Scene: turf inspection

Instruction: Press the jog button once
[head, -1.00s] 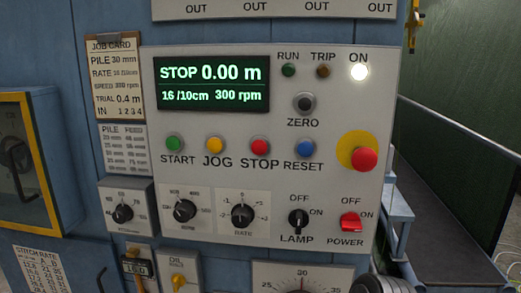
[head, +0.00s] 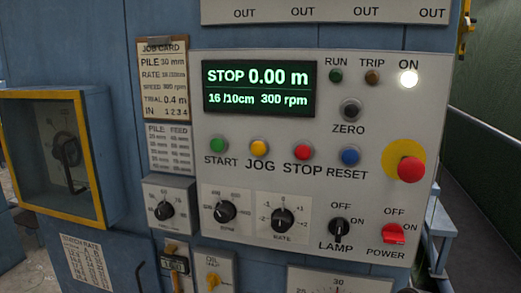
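The yellow jog button (head: 259,146) is on the grey control panel (head: 330,185) in the head view, above the label JOG. It sits between the green start button (head: 218,145) and the red stop button (head: 303,151). The display (head: 259,88) reads STOP, 0.00 m, 16 /10cm and 300 rpm. The ON lamp (head: 408,79) is lit white; the RUN lamp (head: 336,76) and TRIP lamp (head: 372,78) look dark. Neither of my grippers is in view.
The blue reset button (head: 350,156) and red emergency knob (head: 411,169) lie to the right of the jog button. Rotary knobs and a red power switch (head: 393,234) are below. A yellow-framed box (head: 98,172) juts out at left.

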